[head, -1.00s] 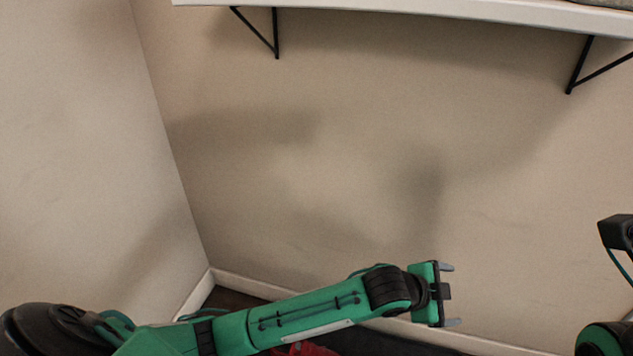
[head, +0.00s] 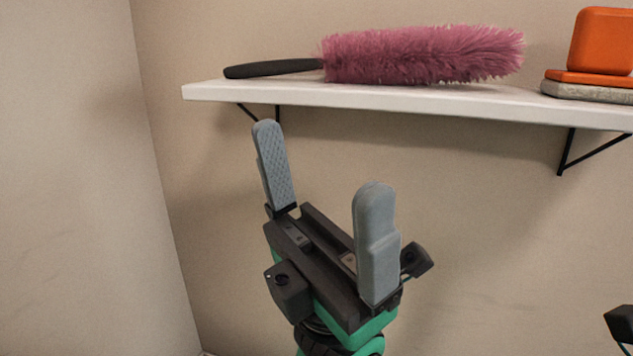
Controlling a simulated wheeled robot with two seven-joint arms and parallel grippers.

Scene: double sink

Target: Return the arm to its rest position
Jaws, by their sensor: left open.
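My left gripper (head: 322,160) stands upright in the middle of the head view, its two grey fingers spread wide apart. Nothing is between the fingers. It is in front of the wall, and its fingertips show just below the white shelf's front edge. Only the wrist of my left arm shows, at the bottom of the picture. A small dark part of my right arm shows at the lower right edge; its fingers are not in view.
A white wall shelf (head: 400,98) on black brackets crosses the top. On it lie a pink duster (head: 425,55) with a black handle and an orange case (head: 602,42) above a grey slab (head: 588,91). The wall below the shelf is bare.

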